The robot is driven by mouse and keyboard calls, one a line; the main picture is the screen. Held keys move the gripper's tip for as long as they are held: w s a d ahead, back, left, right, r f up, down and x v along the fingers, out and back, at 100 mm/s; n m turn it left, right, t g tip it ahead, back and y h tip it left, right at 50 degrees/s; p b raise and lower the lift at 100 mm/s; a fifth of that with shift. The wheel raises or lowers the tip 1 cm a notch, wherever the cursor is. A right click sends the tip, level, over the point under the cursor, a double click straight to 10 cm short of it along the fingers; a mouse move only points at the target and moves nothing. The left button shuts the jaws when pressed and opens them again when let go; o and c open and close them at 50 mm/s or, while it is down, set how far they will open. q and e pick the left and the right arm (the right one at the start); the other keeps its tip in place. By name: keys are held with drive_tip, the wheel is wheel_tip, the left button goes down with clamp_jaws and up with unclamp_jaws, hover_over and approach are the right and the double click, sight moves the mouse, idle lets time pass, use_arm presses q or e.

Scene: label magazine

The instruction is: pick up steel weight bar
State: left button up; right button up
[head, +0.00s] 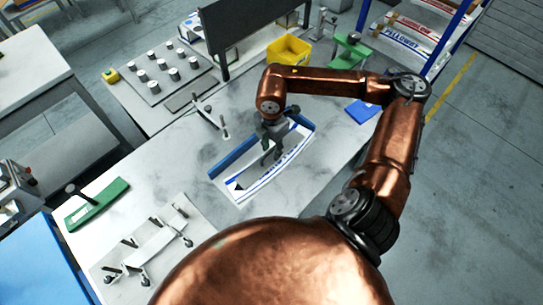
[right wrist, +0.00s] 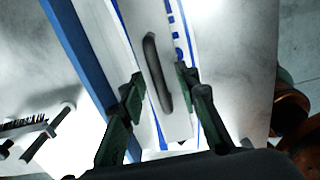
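The label magazine (head: 232,154) is a tray with blue sides on the pale table, holding white and blue printed labels. In the right wrist view its blue wall (right wrist: 75,50) runs along the left. The steel weight bar (right wrist: 176,122) looks like a pale flat plate with a long dark handle (right wrist: 157,72), lying over the labels. My right gripper (right wrist: 160,88) is open, its fingers on either side of the handle, with gaps visible. In the head view my right gripper (head: 271,155) reaches down into the magazine and partly hides the bar. My left gripper is not in view.
A yellow bin (head: 288,51), a green device (head: 350,50) and a blue pad (head: 362,111) stand toward the back right. A board with several round pots (head: 160,75) is at back left. A green-based tool (head: 97,203) and a metal fixture (head: 150,240) lie front left.

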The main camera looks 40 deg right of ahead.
drive_tip(key=shift+f, duration=0.5)
drive_tip(key=shift+c, duration=0.5)
clamp_jaws()
drive_tip(key=shift+w+r, duration=0.1)
drive_tip(key=shift+r, duration=0.05)
